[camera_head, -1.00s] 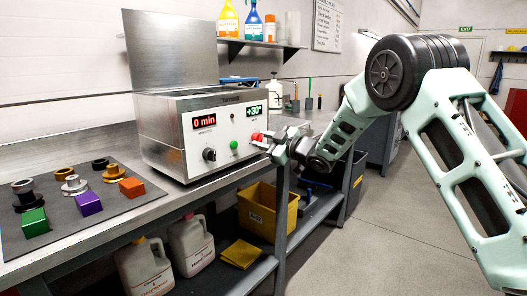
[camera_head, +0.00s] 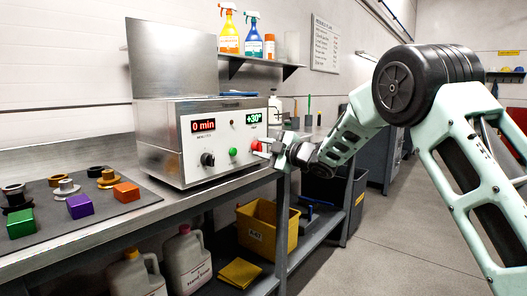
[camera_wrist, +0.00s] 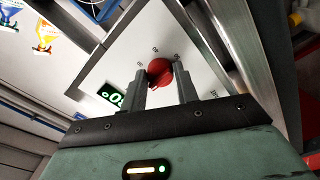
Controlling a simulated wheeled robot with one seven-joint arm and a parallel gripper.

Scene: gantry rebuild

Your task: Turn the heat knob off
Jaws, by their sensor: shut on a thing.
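The metal heater box (camera_head: 160,147) stands on the workbench with its lid raised. Its white front panel has a red heat knob (camera_head: 257,146) at the right, under a green display (camera_head: 254,118) reading +30°. In the wrist view the red knob (camera_wrist: 160,72) sits between my two fingers. My gripper (camera_head: 265,148) is at the right side of the panel, shut on the red knob; the wrist view shows its fingers (camera_wrist: 161,80) on both sides of it. The knob's pointer is partly hidden, so its exact setting is unclear.
A black knob (camera_head: 207,159), a green button (camera_head: 233,152) and a red display (camera_head: 203,125) reading 0 min share the panel. Coloured blocks and metal parts lie on a dark mat (camera_head: 110,213) at left. A yellow bin (camera_head: 262,228) stands below the bench.

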